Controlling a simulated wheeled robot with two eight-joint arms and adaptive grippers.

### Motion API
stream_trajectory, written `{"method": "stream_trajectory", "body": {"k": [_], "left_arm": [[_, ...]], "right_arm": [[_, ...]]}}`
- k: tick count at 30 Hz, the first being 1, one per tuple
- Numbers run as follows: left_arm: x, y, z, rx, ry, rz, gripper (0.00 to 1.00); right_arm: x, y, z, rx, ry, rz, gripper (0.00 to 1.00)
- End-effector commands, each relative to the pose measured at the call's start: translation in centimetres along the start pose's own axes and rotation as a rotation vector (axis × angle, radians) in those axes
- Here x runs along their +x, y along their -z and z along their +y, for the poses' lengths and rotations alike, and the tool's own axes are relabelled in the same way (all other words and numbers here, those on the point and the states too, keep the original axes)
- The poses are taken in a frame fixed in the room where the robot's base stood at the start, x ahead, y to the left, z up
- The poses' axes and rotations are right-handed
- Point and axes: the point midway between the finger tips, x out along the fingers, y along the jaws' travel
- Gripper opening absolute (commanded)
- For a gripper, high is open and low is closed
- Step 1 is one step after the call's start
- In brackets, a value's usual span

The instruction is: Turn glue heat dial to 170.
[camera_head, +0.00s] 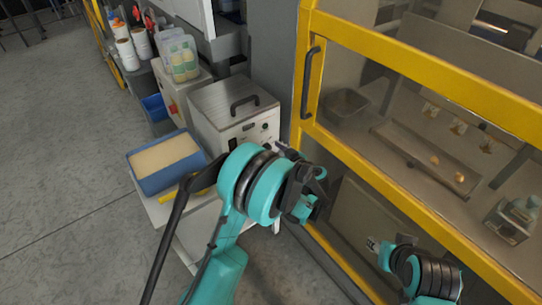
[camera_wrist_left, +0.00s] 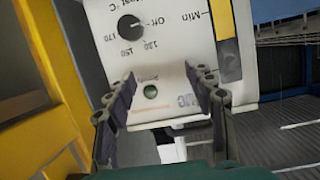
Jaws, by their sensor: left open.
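The glue heat dial (camera_wrist_left: 130,27) is a black round knob on the white front panel of the glue unit (camera_head: 235,108). In the left wrist view it shows upside down, ringed by Off, 130, 150 and 170; its pale mark seems to face Off. My left gripper (camera_wrist_left: 163,95) is open and empty, its two dark fingers spread in front of the panel below the dial in that view, apart from the knob. In the head view the left gripper (camera_head: 307,190) is near the unit's front. My right gripper (camera_head: 385,254) is partly seen low right; its jaws are unclear.
A blue tray of pale pellets (camera_head: 130,160) stands left of the glue unit. A yellow-framed guard door (camera_head: 310,70) with a black handle rises close on the right. A green indicator (camera_wrist_left: 151,91) sits on the panel between the fingers. Open floor lies at left.

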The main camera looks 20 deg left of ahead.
Motion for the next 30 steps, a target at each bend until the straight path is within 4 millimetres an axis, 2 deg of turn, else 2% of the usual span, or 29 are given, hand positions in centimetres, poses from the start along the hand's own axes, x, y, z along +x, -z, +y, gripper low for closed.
{"method": "stream_trajectory", "body": {"k": [1,6,11,16,24,30], "left_arm": [[0.4,-2.0,1.2,-0.036,0.001,0.052,0.54],[0.4,-5.9,3.1,-0.164,-0.005,0.206,0.54],[0.1,-7.8,3.7,-0.231,-0.019,0.284,0.54],[1.2,-8.0,3.6,-0.25,-0.02,0.304,0.54],[5.5,-6.7,3.5,-0.248,-0.02,0.302,0.54],[7.2,-6.0,3.6,-0.247,-0.022,0.302,0.54]], "right_arm": [[0.5,-0.3,0.0,0.0,0.0,0.0,0.4],[1.1,-0.8,0.0,0.0,0.0,0.0,0.4],[1.3,-0.9,0.0,0.0,0.0,0.0,0.4],[1.7,-1.2,0.0,0.0,0.0,0.0,0.4],[2.7,-2.0,0.0,0.0,0.0,0.0,0.4],[3.1,-2.2,0.0,0.0,0.0,0.0,0.4]]}}
